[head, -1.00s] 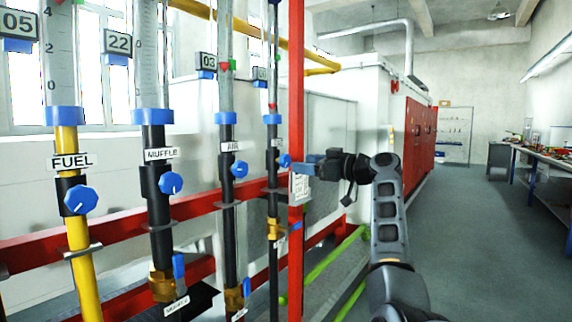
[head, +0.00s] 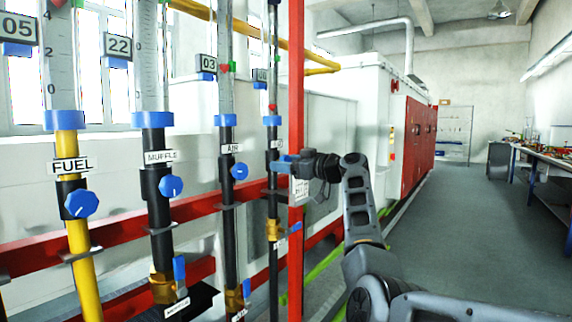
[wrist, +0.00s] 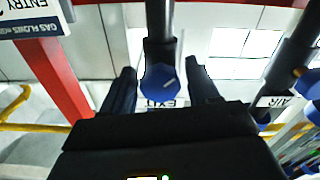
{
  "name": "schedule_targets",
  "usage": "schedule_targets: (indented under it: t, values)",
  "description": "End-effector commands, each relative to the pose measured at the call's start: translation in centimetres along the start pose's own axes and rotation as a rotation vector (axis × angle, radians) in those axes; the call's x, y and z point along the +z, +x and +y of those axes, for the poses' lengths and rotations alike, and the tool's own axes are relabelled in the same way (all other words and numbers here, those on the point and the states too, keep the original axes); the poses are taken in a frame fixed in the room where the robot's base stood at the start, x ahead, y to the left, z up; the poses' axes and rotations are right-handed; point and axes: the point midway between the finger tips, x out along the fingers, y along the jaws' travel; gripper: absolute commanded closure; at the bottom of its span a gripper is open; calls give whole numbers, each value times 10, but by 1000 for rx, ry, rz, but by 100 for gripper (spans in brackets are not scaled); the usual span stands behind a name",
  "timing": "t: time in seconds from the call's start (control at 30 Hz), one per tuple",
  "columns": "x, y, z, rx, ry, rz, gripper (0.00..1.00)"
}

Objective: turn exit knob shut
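The exit knob (wrist: 160,82) is blue with a white pointer line, which lies slanted in the wrist view. It sits on a dark vertical pipe, with the EXIT label (wrist: 153,104) partly hidden behind it. My gripper (wrist: 161,70) is open, with one finger on each side of the knob and a small gap showing on both sides. In the head view my gripper (head: 281,164) is at the rightmost thin pipe (head: 272,205), beside the red post, and the exit knob cannot be made out behind it.
A red post (head: 296,90) stands close beside my gripper. The AIR knob (head: 239,171), MUFFLE knob (head: 171,186) and FUEL knob (head: 81,203) are on pipes to the left. A red rail (head: 120,228) crosses the pipes. The floor (head: 450,240) at right is clear.

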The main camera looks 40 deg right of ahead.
Motion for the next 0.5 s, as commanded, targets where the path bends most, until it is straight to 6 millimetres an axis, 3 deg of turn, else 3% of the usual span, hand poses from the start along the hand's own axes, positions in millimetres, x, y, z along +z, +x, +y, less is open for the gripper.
schedule_targets:
  t: [0.5]
  values:
    - [0,0,0,0,0,0,86]
